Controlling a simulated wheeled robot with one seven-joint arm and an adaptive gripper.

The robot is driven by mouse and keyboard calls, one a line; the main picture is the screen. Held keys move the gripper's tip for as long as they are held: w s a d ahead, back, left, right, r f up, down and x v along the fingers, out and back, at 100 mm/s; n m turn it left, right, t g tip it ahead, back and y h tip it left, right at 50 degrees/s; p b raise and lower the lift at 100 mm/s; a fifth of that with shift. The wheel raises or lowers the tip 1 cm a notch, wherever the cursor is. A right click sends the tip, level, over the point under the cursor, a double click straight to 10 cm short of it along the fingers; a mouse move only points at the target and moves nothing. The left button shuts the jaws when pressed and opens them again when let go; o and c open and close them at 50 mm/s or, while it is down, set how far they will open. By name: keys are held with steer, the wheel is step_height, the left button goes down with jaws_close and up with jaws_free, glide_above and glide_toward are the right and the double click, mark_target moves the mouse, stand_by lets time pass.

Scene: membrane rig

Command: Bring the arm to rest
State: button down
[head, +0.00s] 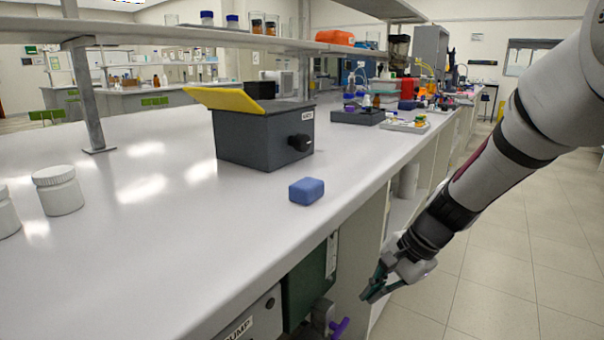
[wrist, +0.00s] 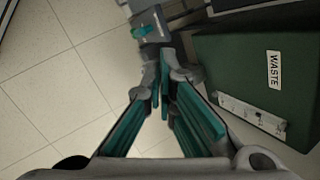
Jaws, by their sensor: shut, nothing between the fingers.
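My gripper (head: 372,294) hangs low at the right, beside the front of the bench and below the bench top. My arm comes down to it from the upper right. In the wrist view the teal fingers of my gripper (wrist: 161,90) are closed together with nothing between them. The fingers point toward a grey fitting with a teal part (wrist: 150,25) under the bench, and I cannot tell whether they touch it.
A green box labelled WASTE (wrist: 235,70) stands close right of the fingers. A purple handle (head: 340,327) sticks out below the bench. A blue block (head: 306,191) and a dark grey box (head: 262,138) with a yellow lid stand on the bench top (head: 130,260). Floor at the right is clear.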

steer(key=s+a+r+n+g+h, duration=0.1)
steer(key=s+r+n, duration=0.2)
steer(key=s+r, duration=0.35)
steer(key=s+r+n, duration=0.3)
steer(key=s+r, duration=0.1)
steer(key=s, duration=0.5)
steer(key=s+d+r+n+h, duration=0.1)
steer(key=s+d+n+h, duration=0.15)
steer(key=s, duration=0.65)
steer(key=s+d+r+n+h, duration=0.1)
steer(key=s+d+n, duration=0.2)
steer(key=s, duration=0.6)
step_height(320, 180, up, 31)
steer(key=t+p, duration=0.3)
steer(key=p, duration=2.6)
steer(key=shift+s+p, duration=0.15)
steer(key=shift+p, duration=0.25)
steer(key=shift+d, duration=0.1)
